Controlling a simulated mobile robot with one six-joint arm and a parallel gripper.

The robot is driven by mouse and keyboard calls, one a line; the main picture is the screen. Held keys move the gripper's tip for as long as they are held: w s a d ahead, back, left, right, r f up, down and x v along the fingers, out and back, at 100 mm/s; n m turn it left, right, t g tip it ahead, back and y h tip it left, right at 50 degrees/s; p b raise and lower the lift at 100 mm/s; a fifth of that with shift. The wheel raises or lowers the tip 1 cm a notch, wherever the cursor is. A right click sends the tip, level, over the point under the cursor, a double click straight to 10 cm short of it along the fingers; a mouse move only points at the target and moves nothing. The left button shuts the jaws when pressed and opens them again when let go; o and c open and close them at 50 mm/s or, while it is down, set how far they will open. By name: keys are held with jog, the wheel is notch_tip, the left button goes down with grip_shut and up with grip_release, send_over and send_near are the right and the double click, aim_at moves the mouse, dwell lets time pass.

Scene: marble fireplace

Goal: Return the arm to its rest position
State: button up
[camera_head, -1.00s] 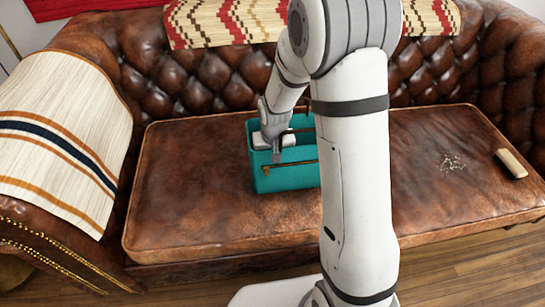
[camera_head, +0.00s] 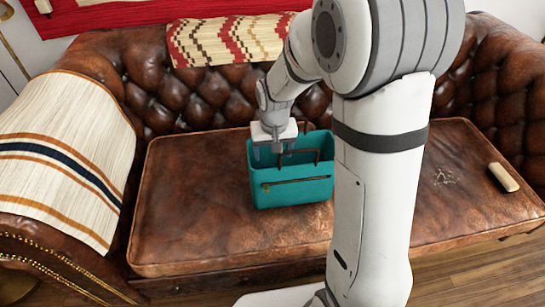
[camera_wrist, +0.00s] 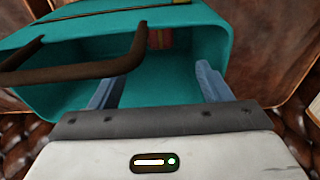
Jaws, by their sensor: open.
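My gripper (camera_head: 275,148) is open, pointing down at the back left rim of a teal bag (camera_head: 292,191) on the sofa seat. In the wrist view, its two blue-grey fingers (camera_wrist: 160,90) are spread apart with nothing between them, over the bag's opening. The teal bag (camera_wrist: 178,70) has brown handles (camera_wrist: 75,70). A small reddish item (camera_wrist: 160,38) shows inside the bag; I cannot tell what it is. My arm bends high in front of the sofa and hides part of the bag's right side.
The brown leather sofa (camera_head: 190,215) has a tufted back and rolled arms. A striped blanket (camera_head: 55,150) covers its left arm. A patterned throw (camera_head: 225,40) hangs over the back.

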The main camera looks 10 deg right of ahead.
jog(key=shift+s+r, duration=0.1)
jog(key=shift+r, duration=0.5)
jog(key=s+d+r+p, duration=0.2)
jog(key=s+r+p, duration=0.4)
jog(key=r, duration=0.5)
jog(key=s+d+r+p, duration=0.2)
jog(key=s+r+p, duration=0.5)
jog(key=r+p, duration=0.3)
jog(key=s+d+r+t+p, duration=0.1)
jog(key=s+r+p, duration=0.5)
jog(key=r, duration=0.7)
jog(key=shift+s+d+r+p, duration=0.3)
jog(key=shift+d+p, duration=0.2)
jog(key=shift+p, duration=0.4)
jog(key=shift+c, duration=0.4)
